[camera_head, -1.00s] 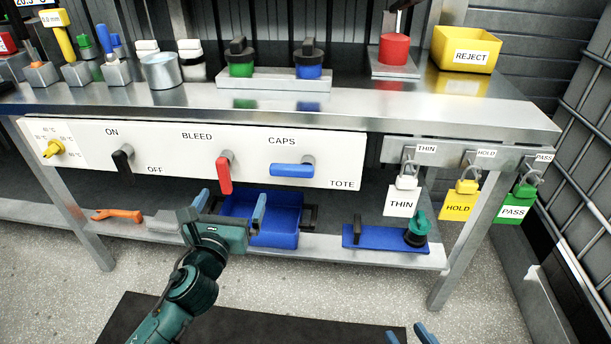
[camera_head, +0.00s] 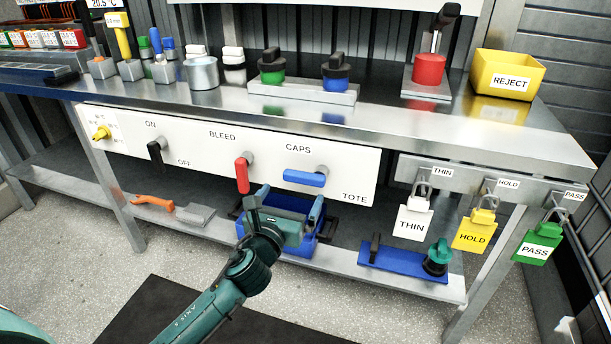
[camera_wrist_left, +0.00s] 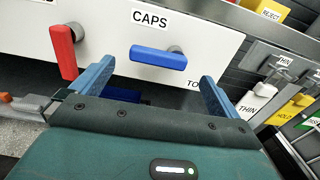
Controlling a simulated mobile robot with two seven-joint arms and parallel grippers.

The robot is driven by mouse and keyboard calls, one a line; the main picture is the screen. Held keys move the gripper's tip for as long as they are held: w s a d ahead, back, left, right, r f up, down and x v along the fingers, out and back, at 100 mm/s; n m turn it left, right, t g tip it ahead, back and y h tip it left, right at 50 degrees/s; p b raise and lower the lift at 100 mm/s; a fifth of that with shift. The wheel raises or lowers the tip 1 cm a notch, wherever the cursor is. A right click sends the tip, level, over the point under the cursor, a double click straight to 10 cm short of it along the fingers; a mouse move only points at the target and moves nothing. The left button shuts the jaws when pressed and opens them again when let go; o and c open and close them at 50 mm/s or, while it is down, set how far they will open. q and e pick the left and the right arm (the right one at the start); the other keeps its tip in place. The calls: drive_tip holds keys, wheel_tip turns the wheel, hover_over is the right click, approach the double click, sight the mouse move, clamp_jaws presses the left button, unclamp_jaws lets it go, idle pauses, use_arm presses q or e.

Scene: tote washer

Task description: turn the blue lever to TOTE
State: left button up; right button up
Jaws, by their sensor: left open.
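The blue lever (camera_head: 304,178) is on the white panel (camera_head: 350,163) under the bench, between the words CAPS above and TOTE at lower right. Its handle points left from its pivot, nearly level. It also shows in the left wrist view (camera_wrist_left: 158,58), ahead of the fingers. My left gripper (camera_head: 289,203) is open, below and slightly left of the lever, apart from it. In the left wrist view its two blue fingers (camera_wrist_left: 155,85) stand on either side of the lever's lower area, with nothing between them. My right gripper is not in view.
The red lever (camera_head: 242,174) hangs down left of the blue one, close to the left finger in the wrist view. A black lever (camera_head: 156,155) is further left. A blue bin (camera_head: 272,205) sits on the shelf behind my gripper. Padlocks with THIN, HOLD and PASS tags (camera_head: 413,223) hang at right.

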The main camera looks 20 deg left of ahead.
sight(302, 177)
use_arm(q)
drive_tip(key=w, duration=0.4)
drive_tip(key=w+b, duration=0.1)
drive_tip(key=w, duration=0.4)
drive_tip(key=shift+w+d+b, duration=0.2)
drive_tip(key=shift+w+b, duration=0.05)
drive_tip(key=shift+b, duration=0.05)
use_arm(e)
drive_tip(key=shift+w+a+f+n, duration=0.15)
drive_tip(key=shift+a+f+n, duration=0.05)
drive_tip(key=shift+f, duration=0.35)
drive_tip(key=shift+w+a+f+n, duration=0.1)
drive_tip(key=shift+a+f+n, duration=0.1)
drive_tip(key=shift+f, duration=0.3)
use_arm(q)
drive_tip(key=shift+c, duration=0.2)
drive_tip(key=c, duration=1)
